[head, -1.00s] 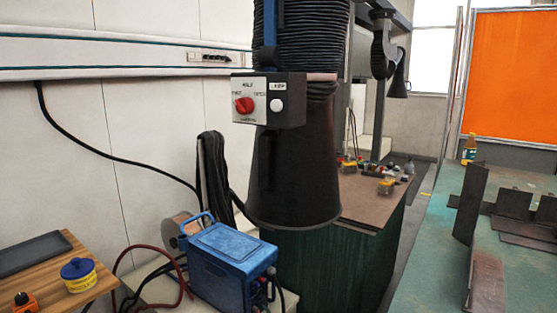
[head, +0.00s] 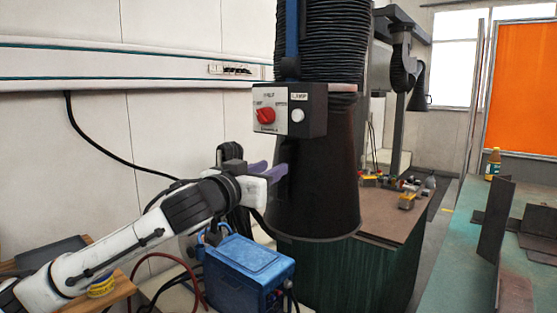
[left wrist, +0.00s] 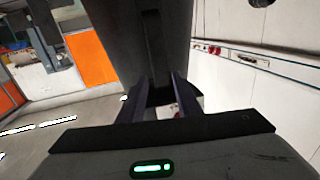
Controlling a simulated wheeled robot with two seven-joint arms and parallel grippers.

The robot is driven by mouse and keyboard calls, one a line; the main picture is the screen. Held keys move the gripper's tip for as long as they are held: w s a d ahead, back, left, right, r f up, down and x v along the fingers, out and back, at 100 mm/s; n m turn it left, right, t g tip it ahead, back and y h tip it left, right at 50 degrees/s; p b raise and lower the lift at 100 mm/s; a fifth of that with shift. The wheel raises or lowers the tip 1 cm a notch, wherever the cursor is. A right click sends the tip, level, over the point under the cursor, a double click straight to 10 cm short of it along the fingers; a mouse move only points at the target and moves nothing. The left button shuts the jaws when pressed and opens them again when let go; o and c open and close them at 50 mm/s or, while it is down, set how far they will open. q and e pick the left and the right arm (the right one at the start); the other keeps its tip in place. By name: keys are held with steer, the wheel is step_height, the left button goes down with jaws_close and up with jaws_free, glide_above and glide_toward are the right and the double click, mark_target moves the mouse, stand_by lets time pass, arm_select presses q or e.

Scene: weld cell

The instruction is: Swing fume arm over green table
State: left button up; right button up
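The fume arm's black hood (head: 325,185) hangs from a ribbed black hose (head: 338,40), left of the green table (head: 455,240). A grey box with a red knob (head: 290,108) is on its front. A dark upright handle (left wrist: 154,45) on the hood shows in the left wrist view. My left gripper (head: 278,173) is at the hood's left side, by the handle. Its fingers (left wrist: 160,80) are apart, one on each side of the handle's lower part. I cannot tell whether they touch it. My right gripper is out of view.
A blue welding machine (head: 248,275) stands below my left arm. A brown-topped bench with green sides (head: 385,225) is behind the hood. Dark metal plates (head: 493,220) and a yellow bottle (head: 493,163) stand on the green table. An orange screen (head: 517,85) stands at the back right.

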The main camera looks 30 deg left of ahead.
arm_select(q)
steer(key=w, duration=0.4)
steer(key=shift+w+a+p, duration=0.25)
steer(key=shift+w+p, duration=0.1)
steer(key=shift+p, duration=0.05)
steer(key=shift+c, duration=0.3)
jaws_close()
